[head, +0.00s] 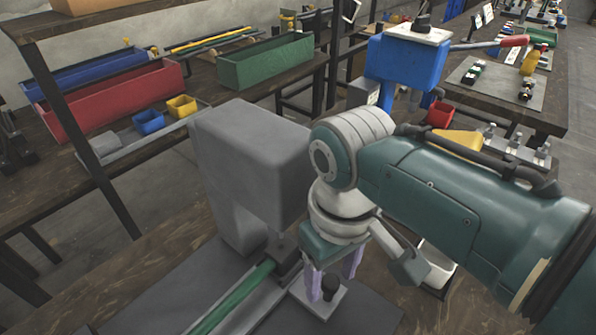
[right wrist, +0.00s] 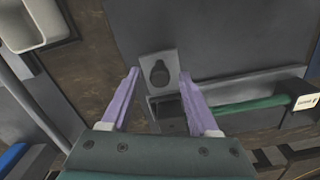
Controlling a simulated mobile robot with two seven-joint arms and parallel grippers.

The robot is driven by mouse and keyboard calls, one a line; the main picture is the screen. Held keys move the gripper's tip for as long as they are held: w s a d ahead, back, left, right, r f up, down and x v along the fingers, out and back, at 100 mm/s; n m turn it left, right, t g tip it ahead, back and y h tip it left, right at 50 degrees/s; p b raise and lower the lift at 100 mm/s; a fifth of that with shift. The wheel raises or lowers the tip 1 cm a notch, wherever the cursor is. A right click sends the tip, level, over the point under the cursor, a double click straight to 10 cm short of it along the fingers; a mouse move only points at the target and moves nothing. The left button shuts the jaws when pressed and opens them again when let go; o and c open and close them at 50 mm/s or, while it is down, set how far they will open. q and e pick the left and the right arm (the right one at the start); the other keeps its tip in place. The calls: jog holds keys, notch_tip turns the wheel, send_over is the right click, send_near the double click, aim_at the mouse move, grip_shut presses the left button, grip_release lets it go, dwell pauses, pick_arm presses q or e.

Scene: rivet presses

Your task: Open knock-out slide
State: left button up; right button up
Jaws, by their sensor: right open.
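A light grey slide plate with a dark round knob (head: 331,287) sits at the foot of the grey press (head: 250,150), beside a green bar in a rail (head: 236,297). I take this plate to be the knock-out slide. In the right wrist view the knob (right wrist: 160,73) shows between the fingertips. My right gripper (head: 334,276) points down over the plate, its two purple fingers open on either side of the knob. No contact with the knob can be made out. The fingers (right wrist: 159,75) hold nothing. My left gripper is not in view.
The press body stands close to the left of my right arm. A white bin (head: 438,266) is to the right of the gripper. A blue press with a red-handled lever (head: 408,62) stands behind. The dark mat (head: 365,318) in front of the plate is clear.

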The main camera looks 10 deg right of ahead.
grip_shut()
dwell(0.4)
dwell(0.9)
